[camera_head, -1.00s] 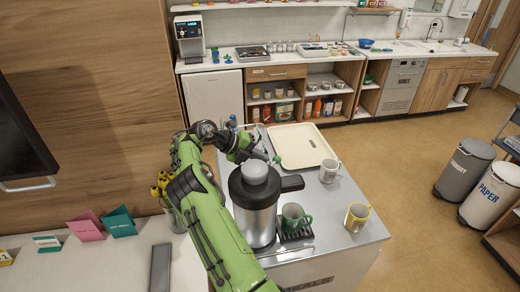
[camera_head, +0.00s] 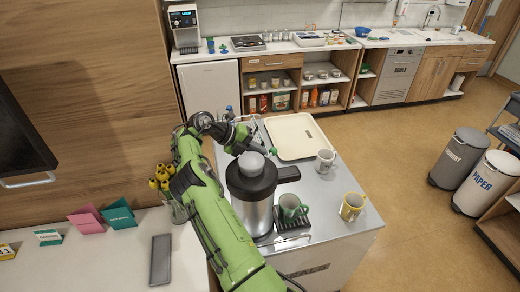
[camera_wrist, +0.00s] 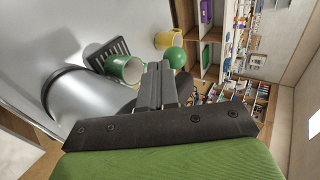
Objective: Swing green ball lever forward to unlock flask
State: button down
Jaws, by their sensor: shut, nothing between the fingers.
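The flask (camera_head: 257,217) stands upright on the steel cart top, with a silver body, black collar, grey cap and black spout or handle pointing right. The green ball (camera_head: 272,153) of the lever shows just behind the flask's top. My gripper (camera_head: 249,137) is behind the flask's top, close to the ball on its left. In the wrist view my gripper (camera_wrist: 157,72) is shut and empty. The green ball (camera_wrist: 176,57) appears just right of the fingertips; I cannot tell whether they touch. The lever's arm is largely hidden.
A green mug (camera_head: 291,207) stands on a black drip grate (camera_head: 293,226) beside the flask. A white mug (camera_head: 325,161) and a yellow mug (camera_head: 352,206) stand to the right. A cream tray (camera_head: 302,136) lies at the cart's back.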

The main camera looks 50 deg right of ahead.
jog(key=v, duration=1.2)
jog(key=shift+a+p, duration=0.4)
jog(key=shift+w, duration=0.15)
